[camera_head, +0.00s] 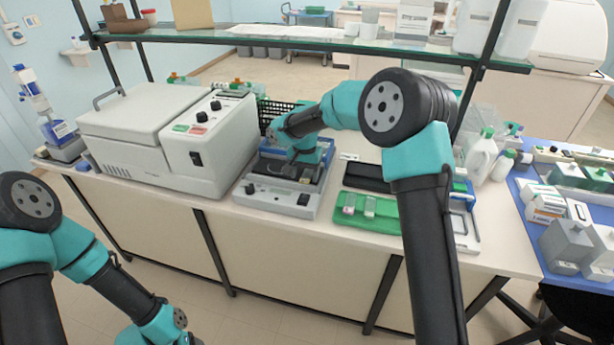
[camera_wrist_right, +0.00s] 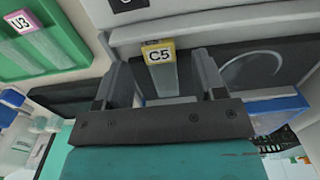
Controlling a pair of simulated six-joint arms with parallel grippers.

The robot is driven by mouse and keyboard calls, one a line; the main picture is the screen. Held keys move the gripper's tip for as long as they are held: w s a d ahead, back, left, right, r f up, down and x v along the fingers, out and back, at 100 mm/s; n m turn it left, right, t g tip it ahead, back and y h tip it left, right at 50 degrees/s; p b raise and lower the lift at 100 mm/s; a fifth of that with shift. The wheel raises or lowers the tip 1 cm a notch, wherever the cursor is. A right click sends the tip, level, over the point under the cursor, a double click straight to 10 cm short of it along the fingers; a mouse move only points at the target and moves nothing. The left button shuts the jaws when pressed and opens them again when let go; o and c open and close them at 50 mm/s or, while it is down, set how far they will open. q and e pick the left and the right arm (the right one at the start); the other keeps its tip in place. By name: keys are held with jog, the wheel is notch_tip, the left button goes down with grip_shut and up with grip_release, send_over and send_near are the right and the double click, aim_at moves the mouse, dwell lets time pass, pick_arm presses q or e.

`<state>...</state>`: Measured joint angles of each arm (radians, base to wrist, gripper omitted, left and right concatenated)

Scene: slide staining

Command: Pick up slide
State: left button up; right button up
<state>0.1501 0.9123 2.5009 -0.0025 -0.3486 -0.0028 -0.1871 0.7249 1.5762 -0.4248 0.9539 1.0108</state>
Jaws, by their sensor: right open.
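A glass slide (camera_wrist_right: 162,75) with a yellow label reading C5 lies on the grey and dark device (camera_head: 275,197) in the middle of the bench. My right gripper (camera_wrist_right: 160,62) is open over it in the right wrist view, with one finger on each side of the slide and gaps between.
A green tray (camera_head: 385,222) with slides stands right of the device; a slide with a pink U3 label (camera_wrist_right: 37,45) shows in the right wrist view. A large white machine (camera_head: 165,130) stands close on the left. A glass shelf (camera_head: 300,42) spans above.

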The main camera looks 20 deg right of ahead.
jog(key=shift+f, duration=0.7)
jog(key=shift+c, duration=0.4)
jog(key=c, duration=0.9)
jog(key=shift+r, duration=0.15)
jog(key=shift+c, duration=0.2)
jog(key=shift+r, duration=1.25)
jog(key=s+a+r, duration=0.1)
jog(key=s+a, duration=0.1)
jog(key=s, duration=0.5)
jog(key=s+a+r, duration=0.1)
jog(key=s+a, duration=0.1)
jog(key=s, duration=0.6)
jog(key=shift+s+a+r, duration=0.15)
jog(key=shift+s+a, duration=0.05)
jog(key=shift+a, duration=0.05)
